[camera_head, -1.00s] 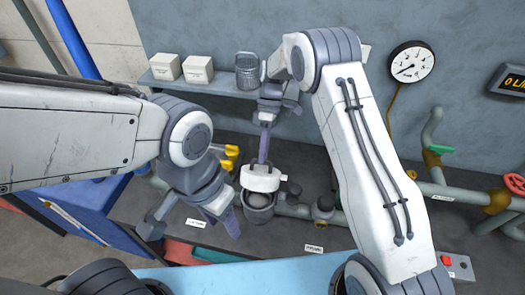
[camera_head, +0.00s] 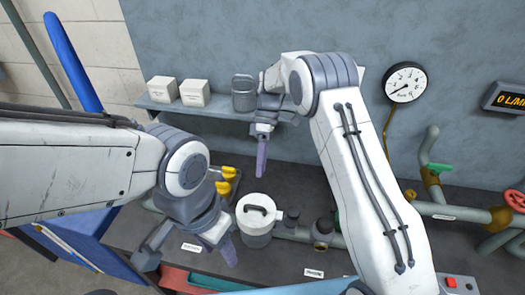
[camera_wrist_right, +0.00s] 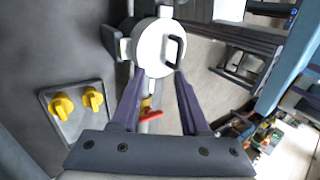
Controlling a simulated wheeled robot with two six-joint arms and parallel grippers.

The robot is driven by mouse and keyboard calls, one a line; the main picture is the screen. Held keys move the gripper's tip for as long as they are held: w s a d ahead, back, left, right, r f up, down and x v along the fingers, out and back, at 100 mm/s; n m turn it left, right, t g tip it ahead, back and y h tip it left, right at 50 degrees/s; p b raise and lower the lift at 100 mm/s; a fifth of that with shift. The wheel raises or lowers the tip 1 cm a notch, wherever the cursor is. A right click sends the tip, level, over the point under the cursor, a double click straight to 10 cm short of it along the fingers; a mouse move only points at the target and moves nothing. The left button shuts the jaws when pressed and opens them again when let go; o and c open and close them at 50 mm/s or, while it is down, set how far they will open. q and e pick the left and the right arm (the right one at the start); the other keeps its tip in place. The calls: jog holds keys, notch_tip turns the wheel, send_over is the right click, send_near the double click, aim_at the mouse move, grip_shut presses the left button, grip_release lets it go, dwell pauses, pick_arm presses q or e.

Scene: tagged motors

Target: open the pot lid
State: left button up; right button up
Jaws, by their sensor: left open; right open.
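The grey pot (camera_head: 257,240) stands on the dark bench near the middle of the head view. Its white round lid (camera_head: 257,205), with a dark handle, appears seated on top. The right wrist view shows the lid (camera_wrist_right: 150,50) from above, beyond my fingertips. My right gripper (camera_head: 262,165) is open and empty, above the pot and apart from the lid; one finger shows in the head view, both in the wrist view (camera_wrist_right: 158,75). My left gripper (camera_head: 190,258) is open and empty, low to the left of the pot.
Yellow knobs (camera_head: 225,180) stand left of the pot. Pipe fittings (camera_head: 300,232) lie close on its right. A shelf (camera_head: 205,107) behind holds two white boxes (camera_head: 195,93) and a grey canister (camera_head: 244,93). A gauge (camera_head: 405,82) hangs on the wall.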

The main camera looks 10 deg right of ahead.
jog(key=b+v, duration=0.1)
jog(key=v, duration=0.7)
